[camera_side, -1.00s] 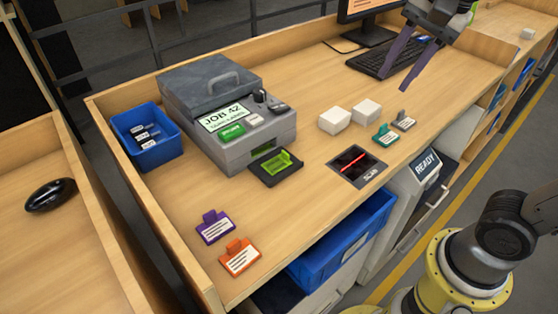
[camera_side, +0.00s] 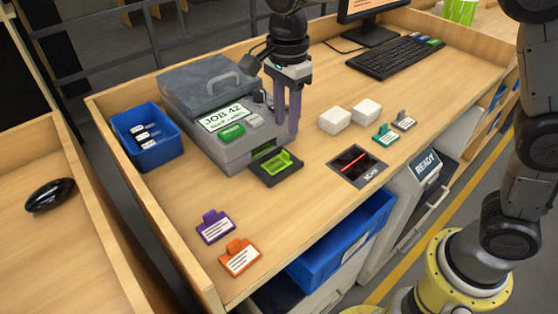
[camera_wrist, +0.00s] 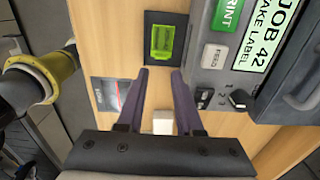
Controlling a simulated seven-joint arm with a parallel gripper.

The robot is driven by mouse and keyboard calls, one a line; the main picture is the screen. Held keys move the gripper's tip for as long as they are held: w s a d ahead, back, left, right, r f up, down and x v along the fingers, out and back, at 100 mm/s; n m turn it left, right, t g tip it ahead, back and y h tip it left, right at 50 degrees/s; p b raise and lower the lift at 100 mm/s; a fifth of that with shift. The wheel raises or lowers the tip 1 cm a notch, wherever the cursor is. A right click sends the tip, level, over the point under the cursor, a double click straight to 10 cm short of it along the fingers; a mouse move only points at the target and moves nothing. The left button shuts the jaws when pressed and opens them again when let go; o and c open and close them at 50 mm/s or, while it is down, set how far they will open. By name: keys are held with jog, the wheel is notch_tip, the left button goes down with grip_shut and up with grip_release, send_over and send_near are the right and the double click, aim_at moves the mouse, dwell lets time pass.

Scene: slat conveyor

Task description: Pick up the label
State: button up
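The label in the printer's output tray is a bright green tag (camera_side: 276,163) on a dark tray (camera_side: 262,173) at the front of the grey label printer (camera_side: 235,152). In the wrist view the green label (camera_wrist: 162,40) lies ahead of my fingertips, top centre. My gripper (camera_side: 287,136) hangs over the bench at the printer's right side, fingers pointing down. Its purple fingers (camera_wrist: 161,72) are apart with nothing held between them. Other labels lie on the bench: purple (camera_side: 215,227), orange (camera_side: 239,257), teal (camera_side: 385,135) and grey (camera_side: 404,121).
A blue bin (camera_side: 146,140) with several tags stands left of the printer. Two white blocks (camera_side: 335,119) and a scanner window (camera_side: 357,166) with a red line lie to the right. A keyboard (camera_side: 395,58) is at the back. The bench's front middle is clear.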

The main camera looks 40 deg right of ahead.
aim_at(285, 153)
jog(key=shift+w+f, duration=0.1)
jog(key=shift+f, duration=3.9)
jog(key=shift+c, duration=0.3)
jog(key=c, duration=0.3)
